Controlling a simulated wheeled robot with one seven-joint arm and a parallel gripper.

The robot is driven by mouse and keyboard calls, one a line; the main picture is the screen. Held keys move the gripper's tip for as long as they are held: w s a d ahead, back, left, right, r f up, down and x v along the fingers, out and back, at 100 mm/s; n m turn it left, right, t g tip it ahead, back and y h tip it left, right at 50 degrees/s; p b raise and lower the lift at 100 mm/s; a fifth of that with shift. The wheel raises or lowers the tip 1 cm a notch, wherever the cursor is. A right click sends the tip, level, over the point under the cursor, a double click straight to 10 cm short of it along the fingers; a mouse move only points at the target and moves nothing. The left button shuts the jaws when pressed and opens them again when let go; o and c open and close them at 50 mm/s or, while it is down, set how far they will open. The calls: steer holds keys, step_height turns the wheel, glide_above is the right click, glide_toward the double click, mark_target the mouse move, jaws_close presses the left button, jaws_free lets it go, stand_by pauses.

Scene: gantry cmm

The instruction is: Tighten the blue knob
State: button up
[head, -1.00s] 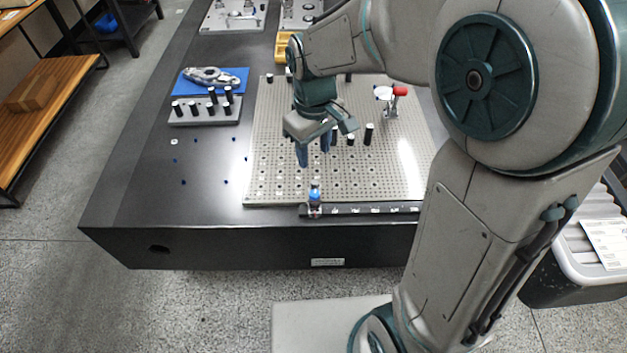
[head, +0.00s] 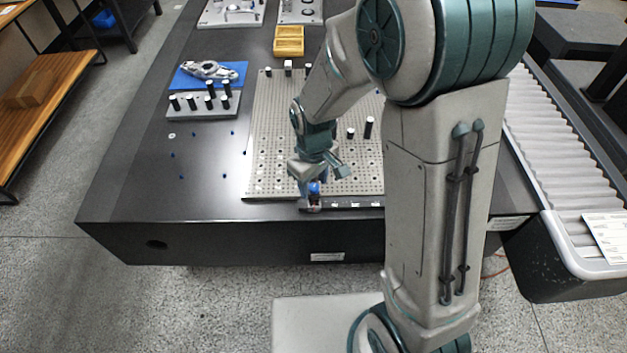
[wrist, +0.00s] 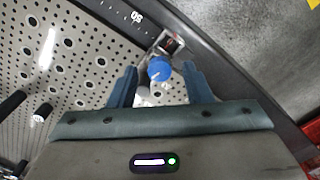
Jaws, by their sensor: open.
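The blue knob (head: 314,188) sits on a small fixture at the front edge of the perforated plate (head: 270,150), at the left end of a dark rail (head: 350,206). In the wrist view the knob (wrist: 159,69) shows a white mark on its round top, with a metal bracket behind it. My gripper (head: 309,186) is just above and around the knob in the head view. In the wrist view my gripper (wrist: 163,85) is open, with one blue finger on each side of the knob and visible gaps between. Contact is not seen.
Black posts (head: 369,127) stand on the plate behind my gripper. A grey block with several black pins (head: 203,105) and a blue mat (head: 183,80) with a metal part lie to the left. A yellow tray (head: 289,41) is at the back. The table's front left is mostly clear.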

jaws_close()
steer(key=shift+m, duration=0.4)
steer(key=m, duration=0.3)
steer(key=shift+m, duration=0.3)
steer(key=m, duration=0.4)
steer(key=shift+m, duration=0.3)
steer(key=m, duration=0.4)
steer(key=shift+d+m, duration=0.1)
steer(key=shift+m, duration=0.2)
steer(key=shift+m+p, duration=1.05)
steer(key=shift+m, duration=1.15)
